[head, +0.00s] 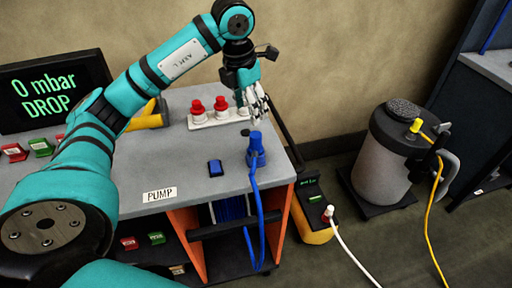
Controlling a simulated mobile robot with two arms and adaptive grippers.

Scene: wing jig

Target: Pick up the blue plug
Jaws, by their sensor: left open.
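The blue plug (256,142) stands upright on a blue base near the right edge of the grey cart top (190,173). A blue cable (257,205) runs from it down over the cart's front edge. My left gripper (258,112) is just above and behind the plug, fingers pointing down, open and apart from it as far as I can tell. My right gripper does not show.
A small blue block (216,168) lies left of the plug. A display (50,92) stands at the left. A grey tank (385,155) and a yellow device (312,225) stand right of the cart.

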